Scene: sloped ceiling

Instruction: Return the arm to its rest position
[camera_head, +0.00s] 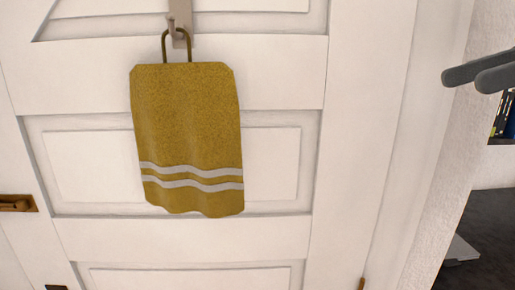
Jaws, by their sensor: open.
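My gripper (463,80) shows at the right edge, with two dark grey fingers pointing left. The fingers are apart with nothing between them, and the rest of my arm is out of frame. A mustard-yellow towel (188,120) with two white stripes hangs at upper centre-left. Its loop (164,48) hangs on a metal hook (180,22) on the white door. My gripper is well to the right of the towel and does not touch it.
The white panelled door (170,240) fills most of the view. A brass handle (17,203) is at its left. On the right are a white wall edge (445,190), some books (503,115) on a shelf, and a dark surface (490,225).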

